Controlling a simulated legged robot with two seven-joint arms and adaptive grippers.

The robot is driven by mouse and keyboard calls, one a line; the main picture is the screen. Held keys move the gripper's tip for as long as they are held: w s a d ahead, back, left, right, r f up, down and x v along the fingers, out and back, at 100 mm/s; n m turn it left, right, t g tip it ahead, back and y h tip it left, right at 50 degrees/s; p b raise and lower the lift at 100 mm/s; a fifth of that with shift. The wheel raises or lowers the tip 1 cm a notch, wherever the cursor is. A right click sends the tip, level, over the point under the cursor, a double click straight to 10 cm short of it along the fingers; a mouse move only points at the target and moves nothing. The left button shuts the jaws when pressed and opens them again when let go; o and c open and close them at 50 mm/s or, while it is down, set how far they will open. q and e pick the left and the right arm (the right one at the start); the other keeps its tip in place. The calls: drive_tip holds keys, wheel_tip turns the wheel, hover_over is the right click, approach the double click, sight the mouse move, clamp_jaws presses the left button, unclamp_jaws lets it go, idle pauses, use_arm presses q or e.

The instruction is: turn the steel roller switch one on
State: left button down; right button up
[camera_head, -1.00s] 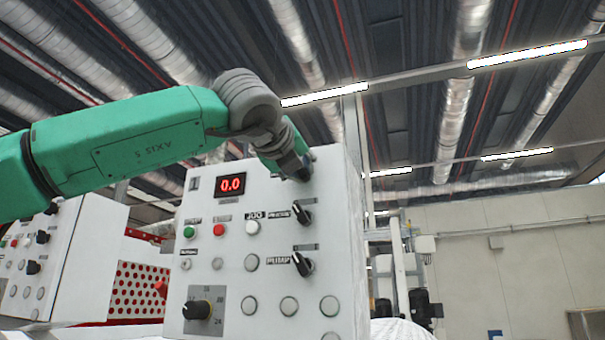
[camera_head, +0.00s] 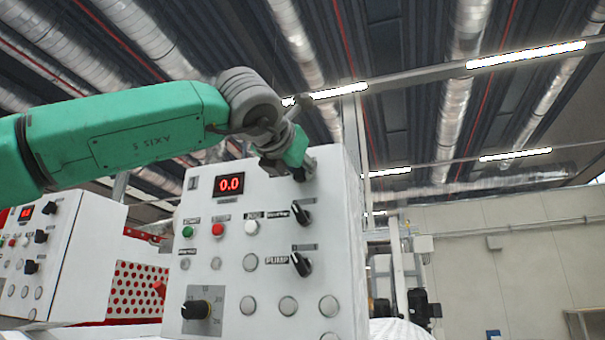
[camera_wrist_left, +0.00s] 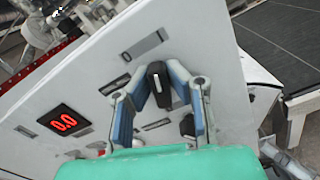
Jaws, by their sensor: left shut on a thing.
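A white control panel (camera_head: 240,275) stands in front of me in the head view. My left gripper (camera_head: 301,172) is at its upper right corner, over the topmost rotary switch, which the hand mostly hides there. In the left wrist view this black switch knob (camera_wrist_left: 159,84) with a white line sits between the fingertips of my left gripper (camera_wrist_left: 160,78), which is shut on it. Two more black rotary switches, a middle one (camera_head: 301,212) and a lower one labelled PUMP (camera_head: 301,264), sit below it. My right gripper is not in view.
The panel has a red display reading 0.0 (camera_head: 229,184), green (camera_head: 187,232) and red (camera_head: 218,230) buttons, and a large black dial (camera_head: 196,309). A second similar panel (camera_head: 85,250) stands at the left.

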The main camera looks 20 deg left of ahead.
use_arm(q)
drive_tip(key=shift+d+f+m, duration=0.15)
drive_tip(key=shift+f+m, duration=0.15)
drive_tip(key=shift+m, duration=0.8)
drive_tip(key=c, duration=1.6)
unclamp_jaws()
drive_tip(key=shift+c, duration=0.2)
drive_tip(key=shift+o, duration=0.5)
drive_tip(key=shift+s, duration=0.1)
drive_tip(key=shift+s+r, duration=0.1)
drive_tip(key=shift+r, duration=0.1)
